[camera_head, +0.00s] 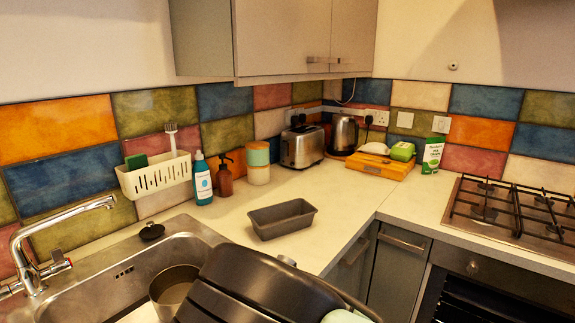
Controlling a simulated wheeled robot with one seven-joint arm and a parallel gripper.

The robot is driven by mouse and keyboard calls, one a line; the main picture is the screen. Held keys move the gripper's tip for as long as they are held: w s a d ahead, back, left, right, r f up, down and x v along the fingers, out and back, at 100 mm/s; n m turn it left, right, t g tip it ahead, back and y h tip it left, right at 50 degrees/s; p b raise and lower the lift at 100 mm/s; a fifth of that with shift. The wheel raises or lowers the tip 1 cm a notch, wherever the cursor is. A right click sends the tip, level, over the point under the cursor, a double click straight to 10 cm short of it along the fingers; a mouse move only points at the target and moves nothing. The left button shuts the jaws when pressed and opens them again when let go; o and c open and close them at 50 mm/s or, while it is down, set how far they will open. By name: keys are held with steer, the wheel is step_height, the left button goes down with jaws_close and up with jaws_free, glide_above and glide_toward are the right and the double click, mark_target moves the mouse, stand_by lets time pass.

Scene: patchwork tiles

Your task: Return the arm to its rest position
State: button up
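A large dark rounded part with ridges fills the bottom middle of the head view, and I take it to be part of my own arm. It rises over the front edge of the worktop and the right side of the sink. A small pale part shows beside it at the bottom edge. My gripper's fingers are not in view, so I cannot see whether they are open or hold anything.
The steel sink (107,270) with its tap (38,252) and a pot (172,288) lies left. A grey loaf tin (282,219) stands on the worktop (338,200). A toaster (302,147) and kettle (343,134) stand behind; the gas hob (515,207) is right. Wall cupboards (285,38) hang above.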

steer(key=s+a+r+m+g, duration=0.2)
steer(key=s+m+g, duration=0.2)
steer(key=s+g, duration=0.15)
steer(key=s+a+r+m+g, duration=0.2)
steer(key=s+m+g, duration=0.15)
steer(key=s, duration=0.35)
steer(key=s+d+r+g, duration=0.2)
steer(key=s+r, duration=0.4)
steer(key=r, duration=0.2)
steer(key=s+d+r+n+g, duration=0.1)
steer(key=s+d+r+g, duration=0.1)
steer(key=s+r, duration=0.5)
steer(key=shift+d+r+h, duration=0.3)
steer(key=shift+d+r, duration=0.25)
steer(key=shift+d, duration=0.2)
